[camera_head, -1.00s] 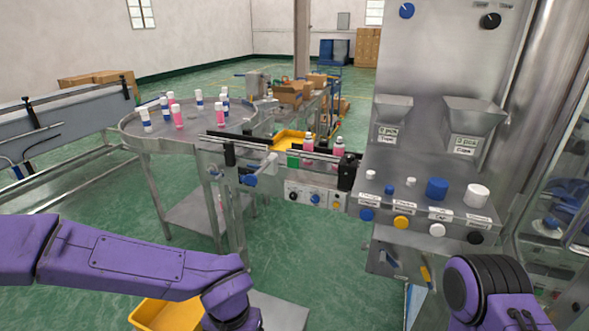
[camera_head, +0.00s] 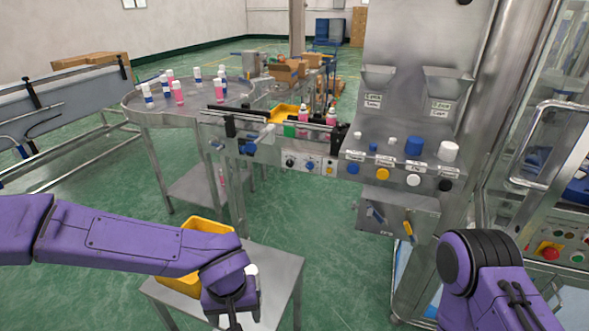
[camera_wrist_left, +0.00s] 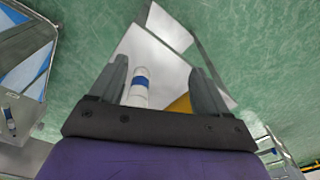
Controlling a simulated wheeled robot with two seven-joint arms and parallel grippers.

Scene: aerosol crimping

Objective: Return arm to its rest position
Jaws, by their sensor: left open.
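My left arm reaches in from the left in the head view, and its gripper (camera_head: 234,322) hangs down over a small metal table, partly cut off by the bottom edge. In the left wrist view the gripper (camera_wrist_left: 160,66) is open, its two grey fingers apart. A white bottle with a blue band (camera_wrist_left: 139,88) shows between the fingers; I cannot tell how far below them it is. A white piece of it seems to show beside my wrist in the head view (camera_head: 251,269). My right arm (camera_head: 482,280) is at the lower right; its gripper is out of view.
The small table (camera_head: 275,265) carries a yellow bin (camera_head: 208,226) behind my left wrist. A round table (camera_head: 140,109) holds several pink and blue-white bottles. A conveyor (camera_head: 262,152) leads to a steel machine (camera_head: 415,35) with knobs and caps. Green floor lies between.

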